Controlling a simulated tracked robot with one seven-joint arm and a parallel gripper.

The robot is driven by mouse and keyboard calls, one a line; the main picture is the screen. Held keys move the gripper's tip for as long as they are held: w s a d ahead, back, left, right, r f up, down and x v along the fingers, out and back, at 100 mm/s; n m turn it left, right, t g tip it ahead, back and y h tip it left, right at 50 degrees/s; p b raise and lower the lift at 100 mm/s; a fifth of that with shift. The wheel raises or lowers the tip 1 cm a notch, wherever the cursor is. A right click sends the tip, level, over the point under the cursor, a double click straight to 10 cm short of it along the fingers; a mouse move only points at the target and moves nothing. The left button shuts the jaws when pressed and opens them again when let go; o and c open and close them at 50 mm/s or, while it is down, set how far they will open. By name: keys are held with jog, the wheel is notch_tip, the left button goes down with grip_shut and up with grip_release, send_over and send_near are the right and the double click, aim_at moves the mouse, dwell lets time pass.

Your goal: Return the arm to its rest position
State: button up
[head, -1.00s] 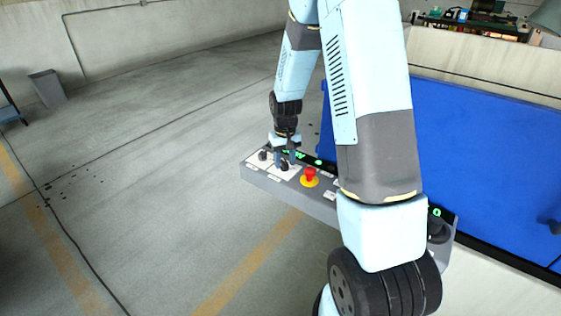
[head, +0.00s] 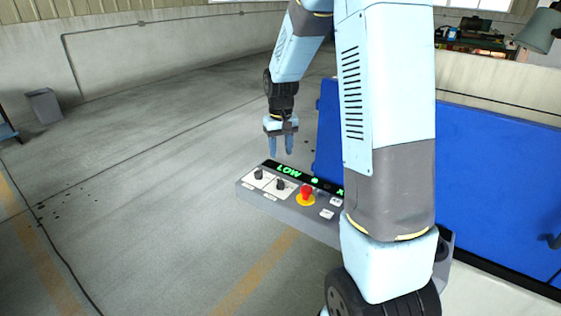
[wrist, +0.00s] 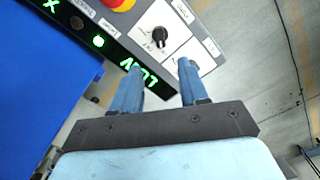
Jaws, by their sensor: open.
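My gripper (head: 282,146) is open and empty in the head view, its two blue fingers pointing down above the back edge of a grey control panel (head: 318,219). It is clear of the panel's knobs. The wrist view also shows my gripper (wrist: 158,82) with its fingers apart and nothing between them. The panel carries two black knobs, a left one (head: 258,174) and a right one (head: 281,185). A red emergency button (head: 306,192) on a yellow base stands to their right. A green display (head: 289,171) reads LOW. My upper arm hides the panel's right part.
A large blue machine panel (head: 490,190) stands right behind the control panel. A grey bin (head: 44,105) stands by the far left wall. A cluttered bench (head: 475,38) is at the back right. The floor (head: 150,170) to the left is open.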

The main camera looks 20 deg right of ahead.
jog(key=shift+r, duration=0.85)
jog(key=s+a+r+t, duration=0.1)
jog(key=s+r+t, duration=0.2)
jog(key=s+r, duration=1.1)
jog(key=s+r+t, duration=0.2)
jog(key=s+r, duration=0.1)
jog(key=s, duration=1.1)
jog(key=shift+s+a+r+t, duration=0.25)
jog(key=shift+a+r+t, duration=0.05)
jog(key=shift+a, duration=0.15)
